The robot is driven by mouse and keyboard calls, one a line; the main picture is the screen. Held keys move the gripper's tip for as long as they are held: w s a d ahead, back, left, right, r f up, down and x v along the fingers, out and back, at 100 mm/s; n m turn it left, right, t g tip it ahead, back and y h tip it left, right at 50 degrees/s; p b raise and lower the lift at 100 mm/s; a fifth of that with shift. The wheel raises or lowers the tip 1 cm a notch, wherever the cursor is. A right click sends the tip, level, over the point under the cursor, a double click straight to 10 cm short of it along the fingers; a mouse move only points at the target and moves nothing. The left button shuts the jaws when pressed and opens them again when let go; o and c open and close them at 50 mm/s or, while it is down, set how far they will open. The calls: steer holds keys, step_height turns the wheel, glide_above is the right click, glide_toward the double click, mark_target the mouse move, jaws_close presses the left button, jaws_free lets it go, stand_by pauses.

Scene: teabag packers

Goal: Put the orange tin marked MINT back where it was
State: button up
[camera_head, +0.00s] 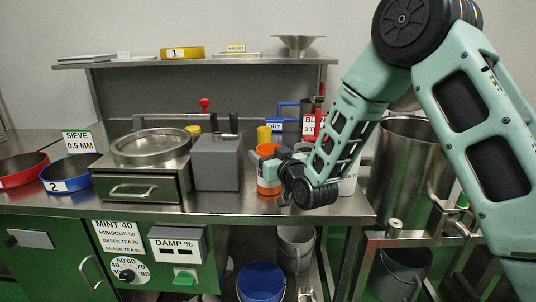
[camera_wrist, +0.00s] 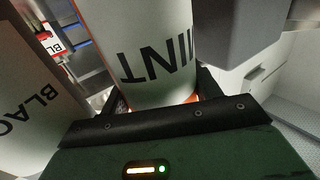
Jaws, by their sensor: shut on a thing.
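The orange tin marked MINT (camera_head: 267,186) is at the front of the steel bench, right of a grey block-shaped unit. My gripper (camera_head: 277,170) is shut on it from the right. In the wrist view the tin (camera_wrist: 150,45) fills the middle, its white label reading MINT upside down and an orange rim showing at its lower end. The jaws (camera_wrist: 165,100) are on either side of it, partly hidden. I cannot tell whether the tin touches the bench or is slightly raised.
A white tin marked BLACK (camera_wrist: 30,105) stands close on the left in the wrist view. The grey unit (camera_head: 216,165) is close to the MINT tin. Yellow and blue items and a DRY sign (camera_head: 275,125) stand behind. The bench's front edge (camera_head: 270,207) is near.

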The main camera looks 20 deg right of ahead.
steer(key=shift+r, duration=0.1)
steer(key=o, duration=0.7)
